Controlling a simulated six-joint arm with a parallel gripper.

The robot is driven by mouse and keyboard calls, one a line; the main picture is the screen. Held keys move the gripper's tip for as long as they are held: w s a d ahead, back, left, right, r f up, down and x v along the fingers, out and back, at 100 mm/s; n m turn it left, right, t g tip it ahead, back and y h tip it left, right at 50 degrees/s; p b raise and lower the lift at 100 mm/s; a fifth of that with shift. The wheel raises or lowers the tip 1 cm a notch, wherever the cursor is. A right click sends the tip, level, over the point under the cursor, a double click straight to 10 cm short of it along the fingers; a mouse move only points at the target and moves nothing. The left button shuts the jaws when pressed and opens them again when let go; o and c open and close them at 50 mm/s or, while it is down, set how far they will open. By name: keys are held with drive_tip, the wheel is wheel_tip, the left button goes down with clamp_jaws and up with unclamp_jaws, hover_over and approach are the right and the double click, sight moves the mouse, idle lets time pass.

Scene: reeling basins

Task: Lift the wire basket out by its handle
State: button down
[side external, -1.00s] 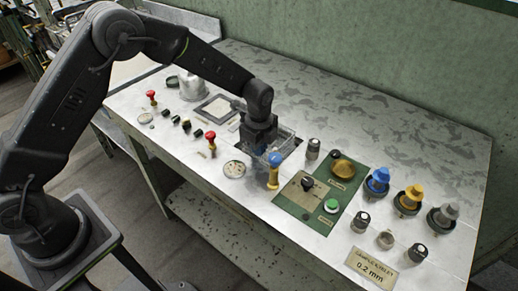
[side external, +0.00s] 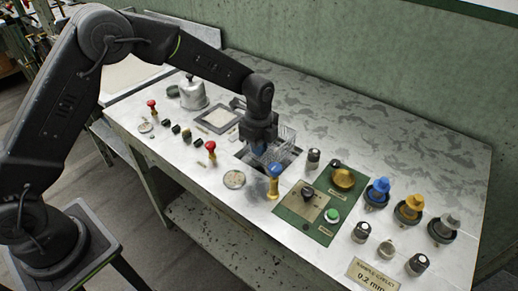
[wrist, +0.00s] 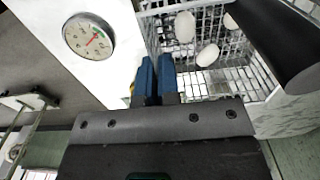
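The wire basket (side external: 285,140) hangs from my gripper (side external: 262,147) at the rectangular opening (side external: 292,158) in the metal worktop. Its base looks raised, and the dark opening shows around it. In the wrist view, the basket's wire mesh (wrist: 225,82) fills the upper right, with a few white oval pieces (wrist: 184,27) inside. The blue fingertips of my gripper (wrist: 157,78) are close together beside the basket. The handle between them is mostly hidden, but the basket moves with the gripper.
A blue-topped yellow knob (side external: 274,180) stands close in front of the opening. A round dial (side external: 234,180) lies at its front left. A black knob (side external: 313,159) stands to the right, beside a green control panel (side external: 292,208). A metal kettle-like vessel (side external: 192,92) stands at the back left.

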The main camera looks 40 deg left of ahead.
drive_tip(key=shift+r, duration=1.5)
idle(0.4)
